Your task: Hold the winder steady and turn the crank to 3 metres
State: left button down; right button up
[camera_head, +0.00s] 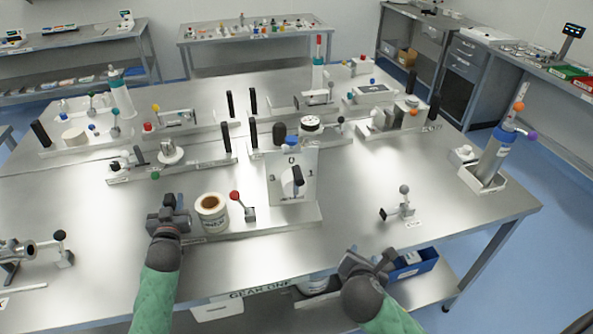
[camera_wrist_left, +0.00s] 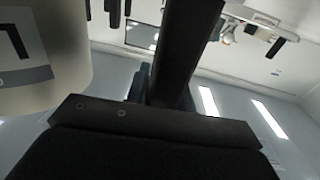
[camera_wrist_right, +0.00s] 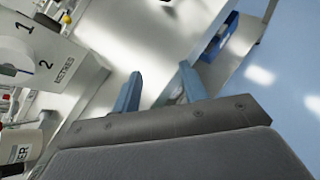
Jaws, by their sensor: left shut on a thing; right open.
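The winder has a pale base (camera_head: 270,222) along the table's front, with a white label roll (camera_head: 211,210), a red-knobbed lever (camera_head: 241,203) and an upright dial plate (camera_head: 279,189). The plate carries the numbers 0, 1 and 3 and a black crank handle (camera_head: 298,176). The dial (camera_wrist_right: 28,52) shows its 1, 2 and "METRES" in the right wrist view. My left gripper (camera_head: 168,212) is shut on the dark upright handle (camera_wrist_left: 185,45) at the winder's left end. My right gripper (camera_head: 370,262) is open and empty, right of and nearer than the winder; its fingers show apart (camera_wrist_right: 158,85).
A small grey-knobbed device (camera_head: 400,206) stands on the table to the right of the winder. Several similar devices with black handles fill the table behind. A blue bin (camera_head: 412,265) sits below the front edge. The tabletop between the winder and the right-hand device is clear.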

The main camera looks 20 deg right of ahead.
jog(key=w+a+r+n+t+y, duration=0.2)
jog(key=w+a+r+n+t, duration=0.15)
jog(key=a+r, duration=0.35)
jog(key=n+t+y, duration=0.2)
jog(key=n+t, duration=0.1)
jog(key=t, duration=0.2)
send_near(297, 171)
jog(key=shift+g, duration=0.25)
jog(key=w, duration=0.3)
jog(key=w+d, duration=0.1)
jog(key=w, duration=0.3)
jog(key=w+f, duration=0.1)
jog(key=w, duration=0.3)
jog(key=shift+w+d, duration=0.2)
grip_shut()
